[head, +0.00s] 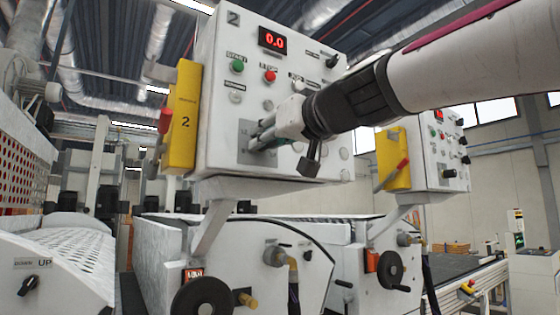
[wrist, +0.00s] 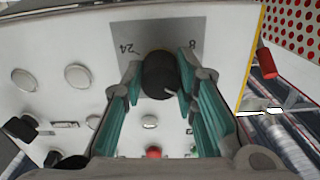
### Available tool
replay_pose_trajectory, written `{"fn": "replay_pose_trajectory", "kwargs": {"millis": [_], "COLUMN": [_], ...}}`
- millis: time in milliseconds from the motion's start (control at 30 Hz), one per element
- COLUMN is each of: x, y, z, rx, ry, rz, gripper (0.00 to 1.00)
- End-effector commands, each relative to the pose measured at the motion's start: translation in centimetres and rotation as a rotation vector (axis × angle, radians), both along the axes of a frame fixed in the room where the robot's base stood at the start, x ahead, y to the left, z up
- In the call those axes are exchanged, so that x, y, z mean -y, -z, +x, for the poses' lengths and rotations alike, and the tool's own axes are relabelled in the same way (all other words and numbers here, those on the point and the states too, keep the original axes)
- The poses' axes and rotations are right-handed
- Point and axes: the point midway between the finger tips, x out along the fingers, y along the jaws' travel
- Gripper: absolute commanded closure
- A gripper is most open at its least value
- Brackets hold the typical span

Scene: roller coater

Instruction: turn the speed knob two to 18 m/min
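The speed knob (wrist: 158,76) is a round black knob on a grey scale plate (wrist: 127,37) with the numbers 24 and 8, upside down in the wrist view. A small white mark shows on its near rim. My gripper (wrist: 160,80) has its teal-padded fingers on either side of the knob, very close to it, with a narrow gap seeming to show at the left finger. In the head view my gripper (head: 258,139) reaches the panel's lower part and hides the knob. The red display (head: 273,39) on panel 2 (head: 222,75) reads 0.0.
A green button (head: 238,66), a red button (head: 269,76) and several other controls sit on the same panel. A second panel (head: 445,165) is at the right. Handwheels (head: 203,297) are below.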

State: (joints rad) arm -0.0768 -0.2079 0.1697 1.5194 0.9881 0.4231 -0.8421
Motion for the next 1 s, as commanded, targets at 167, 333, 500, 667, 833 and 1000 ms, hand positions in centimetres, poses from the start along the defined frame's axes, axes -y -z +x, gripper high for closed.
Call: {"fn": "replay_pose_trajectory", "kwargs": {"millis": [167,333,500,667,833,1000], "x": [-0.02,-0.02,-0.01,-0.04,-0.09,-0.05], "y": [0.03,0.05,0.07,0.09,0.09,0.10], "z": [-0.01,-0.01,-0.01,-0.01,-0.05,-0.03], "rx": [-0.001,-0.009,-0.041,-0.099,-0.184,-0.275], "ry": [-0.001,-0.001,-0.001,-0.001,-0.002,-0.002], "rz": [-0.001,0.011,0.058,0.143,0.268,0.402], "gripper": [1.00,1.00,1.00,1.00,1.00,1.00]}}
